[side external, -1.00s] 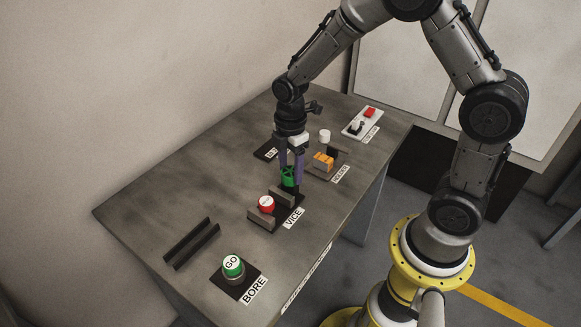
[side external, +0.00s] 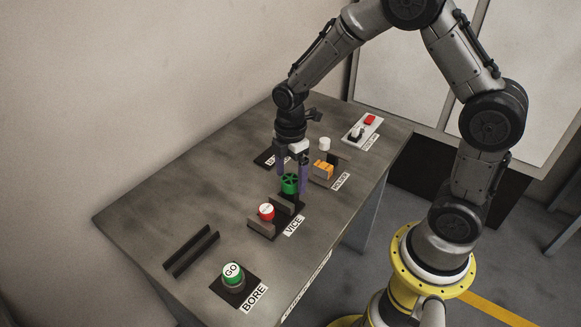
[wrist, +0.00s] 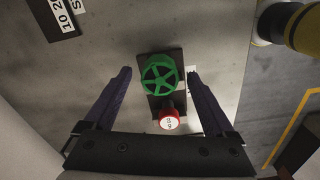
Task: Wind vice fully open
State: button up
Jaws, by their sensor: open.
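The vice (side external: 262,227) stands on the table beside its VICE label, with dark jaw blocks. A red round part with a white top (side external: 266,211) sits at the jaws; it also shows in the wrist view (wrist: 169,120). The vice's green handwheel (side external: 290,183) is at the far end of the vice. In the wrist view the spoked wheel (wrist: 159,75) lies between and beyond my finger tips. My gripper (side external: 291,184) is open, its purple fingers spread on either side of the wheel, apparently not touching it.
A green GO button (side external: 232,270) on the BORE plate is nearest the camera. An orange part (side external: 323,169) sits in the holder beyond the vice. A white cylinder (side external: 324,143) and a panel with a red button (side external: 370,119) are farther back. Two dark rails (side external: 191,251) lie at left.

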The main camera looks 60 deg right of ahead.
aim_at(290, 179)
notch_tip(290, 179, up, 14)
dwell(0.5)
jog(key=s+r+m+t, duration=0.4)
jog(key=s+r, duration=0.6)
jog(key=s, duration=0.1)
jog(key=s+f+m+t, duration=0.1)
jog(key=s+f+m, duration=0.3)
jog(key=s+m, duration=0.4)
jog(key=a+m, duration=0.1)
jog(key=m, duration=0.2)
jog(key=shift+s+f+t, duration=0.2)
jog(key=shift+s+t, duration=0.1)
